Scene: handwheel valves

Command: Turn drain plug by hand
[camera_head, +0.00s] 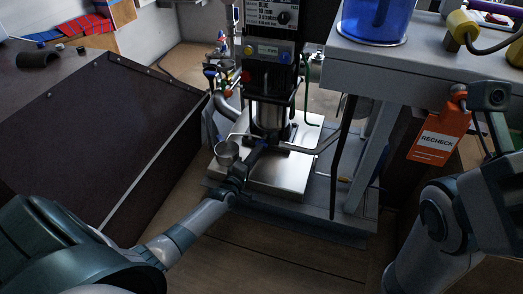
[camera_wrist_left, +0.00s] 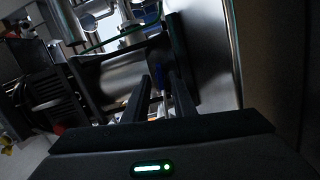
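The drain plug cannot be picked out for certain; a small blue part (camera_wrist_left: 159,77) shows just beyond my left fingertips in the left wrist view. My left gripper (camera_head: 260,147) reaches down to the foot of the machine (camera_head: 271,81), above its bright metal base plate (camera_head: 290,172). In the left wrist view the two dark fingers (camera_wrist_left: 160,82) stand apart with a narrow gap and nothing clearly gripped between them. Contact with the machine cannot be told.
A small metal cup (camera_head: 227,152) stands left of my left gripper. A dark bin (camera_head: 100,140) fills the left side. A grey bench (camera_head: 430,70) with a blue container (camera_head: 376,20) stands at the right, near an orange RECHECK tag (camera_head: 437,137). The floor in front is clear.

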